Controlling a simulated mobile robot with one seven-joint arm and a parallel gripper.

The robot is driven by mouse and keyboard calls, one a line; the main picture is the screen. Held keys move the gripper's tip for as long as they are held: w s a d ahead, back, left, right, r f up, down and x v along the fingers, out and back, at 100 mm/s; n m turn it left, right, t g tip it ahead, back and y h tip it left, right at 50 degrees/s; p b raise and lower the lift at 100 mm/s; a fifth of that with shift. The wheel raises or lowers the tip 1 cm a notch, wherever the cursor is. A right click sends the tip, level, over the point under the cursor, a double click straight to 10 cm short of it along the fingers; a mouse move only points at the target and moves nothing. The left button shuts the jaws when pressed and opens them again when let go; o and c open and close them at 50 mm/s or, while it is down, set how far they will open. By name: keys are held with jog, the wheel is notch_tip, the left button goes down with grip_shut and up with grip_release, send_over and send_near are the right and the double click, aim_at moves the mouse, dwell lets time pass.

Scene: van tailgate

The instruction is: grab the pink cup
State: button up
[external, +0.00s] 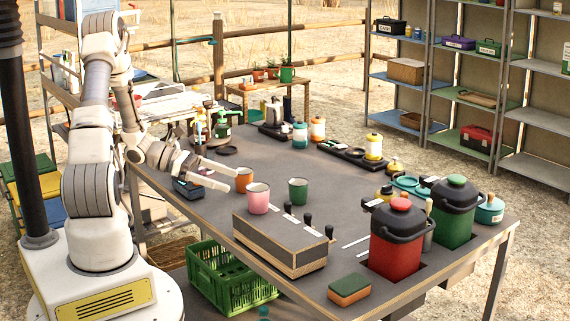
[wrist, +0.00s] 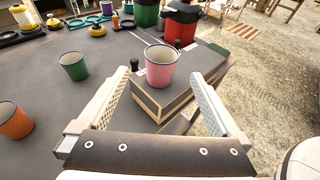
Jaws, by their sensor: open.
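The pink cup (external: 258,199) stands upright and appears to rest on the left end of a wood-sided box with a dark top (external: 275,245). In the wrist view the pink cup (wrist: 161,69) lies ahead of my gripper (wrist: 162,84), roughly centred between the two pale fingers. The fingers are spread with nothing held. In the external view my gripper (external: 232,181) reaches in from the left, its fingertips close to the orange cup (external: 244,179) and left of the pink cup. Any gap between fingers and pink cup is hard to judge.
A green cup (external: 298,191) stands behind the pink one, and the orange cup (wrist: 14,120) is at the left in the wrist view. Dark knobs (external: 308,220) line the box. Red (external: 398,240) and green (external: 452,212) dispensers stand right. The table's middle is fairly clear.

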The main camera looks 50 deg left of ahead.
aim_at(268, 193)
jog(key=x, duration=0.9)
jog(key=shift+d, duration=0.15)
jog(key=shift+c, duration=0.2)
jog(key=c, duration=1.3)
jog(key=shift+r, duration=0.1)
jog(key=shift+c, duration=0.2)
